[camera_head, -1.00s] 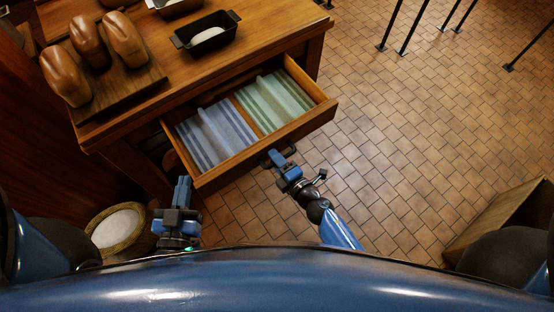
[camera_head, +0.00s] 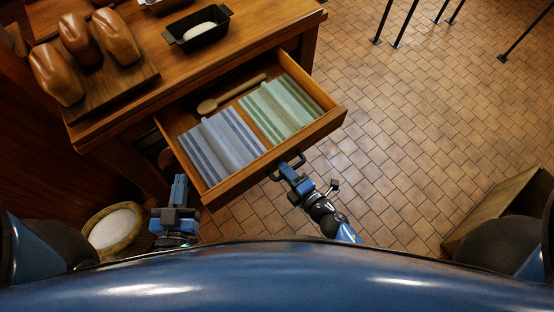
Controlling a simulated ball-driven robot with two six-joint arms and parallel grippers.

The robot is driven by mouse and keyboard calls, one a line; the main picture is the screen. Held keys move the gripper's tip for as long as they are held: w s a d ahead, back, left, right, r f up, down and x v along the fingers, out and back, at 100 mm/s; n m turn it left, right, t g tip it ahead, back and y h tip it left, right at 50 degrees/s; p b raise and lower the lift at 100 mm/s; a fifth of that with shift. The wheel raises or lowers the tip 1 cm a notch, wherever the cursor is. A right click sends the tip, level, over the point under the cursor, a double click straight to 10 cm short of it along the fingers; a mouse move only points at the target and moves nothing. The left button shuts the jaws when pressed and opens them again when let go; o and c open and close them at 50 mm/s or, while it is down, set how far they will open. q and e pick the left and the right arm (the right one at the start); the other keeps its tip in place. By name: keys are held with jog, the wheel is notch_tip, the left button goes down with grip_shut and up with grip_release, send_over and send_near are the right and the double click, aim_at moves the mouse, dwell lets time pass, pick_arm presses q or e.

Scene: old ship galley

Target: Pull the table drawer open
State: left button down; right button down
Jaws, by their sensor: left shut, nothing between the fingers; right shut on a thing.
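The wooden table (camera_head: 215,58) stands at the upper left. Its drawer (camera_head: 310,130) is pulled well out, showing a blue striped cloth (camera_head: 222,145), a green striped cloth (camera_head: 281,107) and a wooden spoon (camera_head: 230,95) behind them. My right gripper (camera_head: 287,166) is at the drawer front, shut on the dark drawer handle (camera_head: 279,174). My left gripper (camera_head: 180,180) is shut and empty, beside the drawer's near left corner and apart from it.
Bread loaves (camera_head: 80,48) on a board and a dark loaf tin (camera_head: 196,29) with dough are on the tabletop. A basket (camera_head: 115,228) stands at lower left, a wooden crate (camera_head: 495,215) at right. The tiled floor (camera_head: 420,125) between is open.

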jog(key=shift+v, duration=0.95)
jog(key=shift+f, duration=0.3)
jog(key=c, duration=1.2)
grip_release()
jog(key=shift+o, duration=0.2)
jog(key=v, duration=1)
jog(key=shift+s+d+p, duration=0.2)
jog(key=shift+s+p, duration=0.05)
jog(key=shift+p, duration=0.15)
jog(key=shift+r, duration=0.1)
